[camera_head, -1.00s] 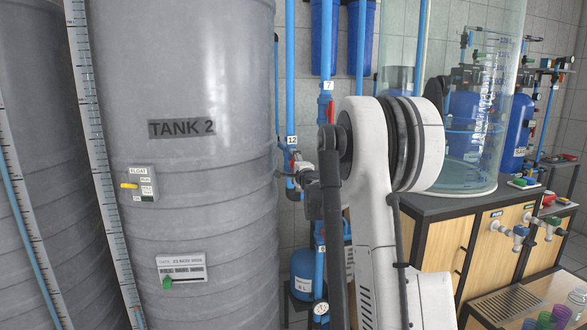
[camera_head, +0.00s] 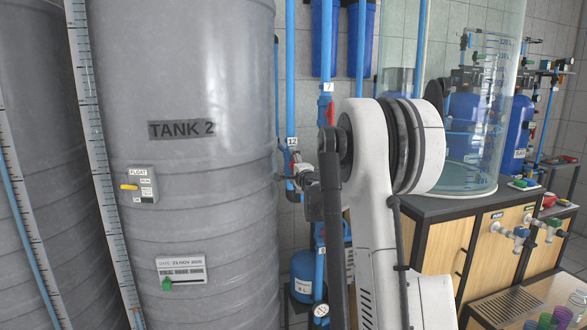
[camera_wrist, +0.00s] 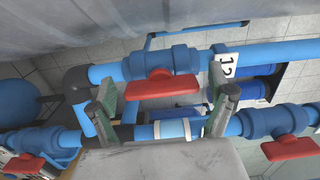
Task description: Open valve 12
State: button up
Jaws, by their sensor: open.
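Valve 12 shows in the wrist view as a blue valve body (camera_wrist: 160,62) with a red lever handle (camera_wrist: 160,89). The handle lies roughly along the pipe in this view. The white label "12" (camera_wrist: 227,66) is on the pipe just right of it. My gripper (camera_wrist: 168,88) is open, its two fingers spread left and right of the red handle, with no clear contact seen. In the head view the label 12 (camera_head: 291,141) is on a blue pipe right of tank 2, and my gripper (camera_head: 291,173) is close below it, partly hidden and small.
Tank 2 (camera_head: 190,230) stands close to the left of my gripper. Other red-handled valves show in the wrist view at lower right (camera_wrist: 291,148) and lower left (camera_wrist: 24,164). A second blue pipe (camera_wrist: 205,129) runs below valve 12. A bench (camera_head: 450,210) stands right of my arm.

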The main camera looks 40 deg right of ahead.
jog(key=shift+s, duration=0.15)
jog(key=v, duration=1.1)
jog(key=shift+s+a, duration=0.15)
jog(key=shift+s, duration=0.2)
